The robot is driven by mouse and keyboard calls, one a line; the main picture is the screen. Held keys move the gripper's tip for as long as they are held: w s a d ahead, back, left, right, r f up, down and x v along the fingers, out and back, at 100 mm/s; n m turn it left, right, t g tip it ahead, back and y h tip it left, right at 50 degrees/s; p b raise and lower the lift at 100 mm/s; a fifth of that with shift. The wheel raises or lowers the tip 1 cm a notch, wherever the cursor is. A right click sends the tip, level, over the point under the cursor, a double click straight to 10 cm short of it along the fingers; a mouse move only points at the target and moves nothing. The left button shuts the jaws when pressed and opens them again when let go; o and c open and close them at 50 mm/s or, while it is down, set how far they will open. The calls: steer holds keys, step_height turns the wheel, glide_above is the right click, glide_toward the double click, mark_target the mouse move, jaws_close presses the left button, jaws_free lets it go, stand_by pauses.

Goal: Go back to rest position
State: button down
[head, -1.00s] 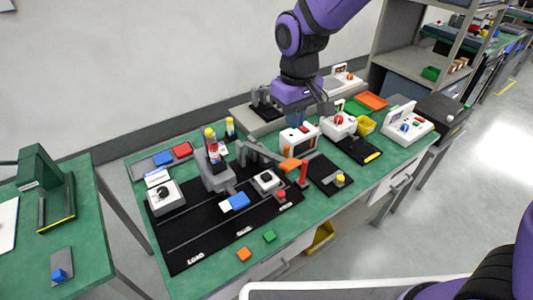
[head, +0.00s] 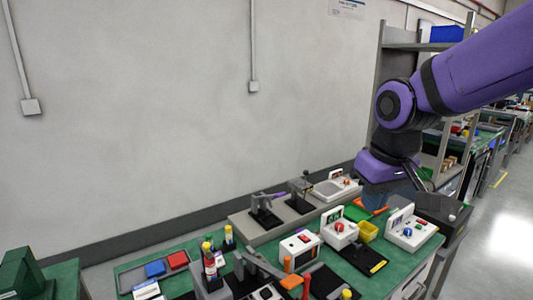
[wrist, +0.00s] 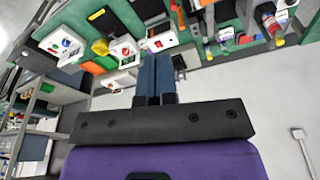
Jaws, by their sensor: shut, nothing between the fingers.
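My gripper (head: 376,203) hangs from the purple arm at the right of the head view, above the back right part of the green bench. In the wrist view its two dark blue fingers (wrist: 158,72) lie side by side, closed, with nothing between them. The fingers are clear of the white boxes seen beyond them.
The green bench (head: 355,276) holds white control boxes (head: 411,230), a yellow bin (head: 367,231), a blue block (head: 155,269) and a red block (head: 178,260). A grey shelf rack (head: 392,62) stands behind the arm. The wall side is open.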

steer(key=s+d+r+m+t, duration=0.3)
steer(key=s+d+r, duration=0.2)
steer(key=s+d, duration=0.6)
steer(key=s, duration=0.2)
steer(key=shift+s+r+m+h, duration=0.15)
steer(key=shift+s+m+h, duration=0.15)
steer(key=shift+s+m, duration=0.1)
